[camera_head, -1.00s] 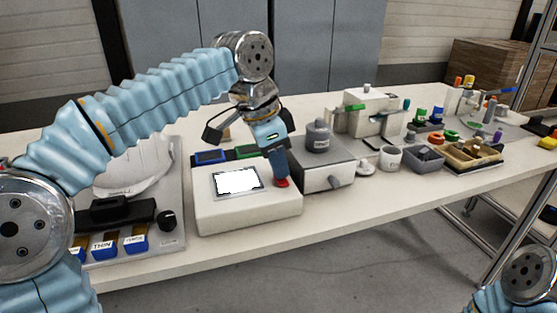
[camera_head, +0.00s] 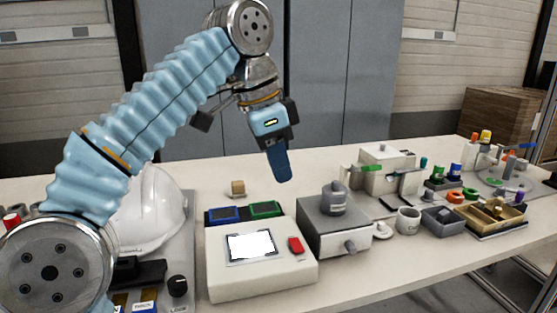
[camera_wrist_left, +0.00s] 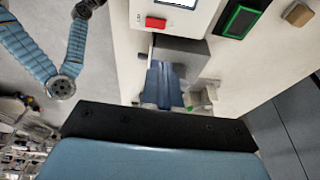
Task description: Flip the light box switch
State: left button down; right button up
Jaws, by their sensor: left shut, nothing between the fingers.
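The light box (camera_head: 262,270) is a white box on the table with a lit white screen (camera_head: 250,245) on its sloped top. Its red switch (camera_head: 296,245) is to the right of the screen. The switch also shows in the left wrist view (camera_wrist_left: 156,23), at the top. My left gripper (camera_head: 283,178) is shut and empty, raised above and behind the switch, apart from it. Its blue fingers show in the left wrist view (camera_wrist_left: 162,85). My right gripper is not in view.
A grey box with a dark knobbed weight (camera_head: 334,199) stands right of the light box. Blue (camera_head: 224,214) and green (camera_head: 266,209) framed pads lie behind it. A white helmet shell (camera_head: 152,215) is at left. Cups and bins fill the right side.

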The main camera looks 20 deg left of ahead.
pick_arm(q)
jog(key=shift+s+a+r, duration=0.1)
jog(key=shift+r, duration=0.2)
jog(key=shift+s+d, duration=0.35)
jog(key=shift+s, duration=0.15)
dwell(0.6)
send_near(300, 247)
jog(key=b+x, duration=0.1)
jog(key=x, duration=0.4)
jog(key=shift+w+d+f, duration=0.1)
jog(key=shift+w, duration=0.1)
jog(key=shift+f, duration=0.65)
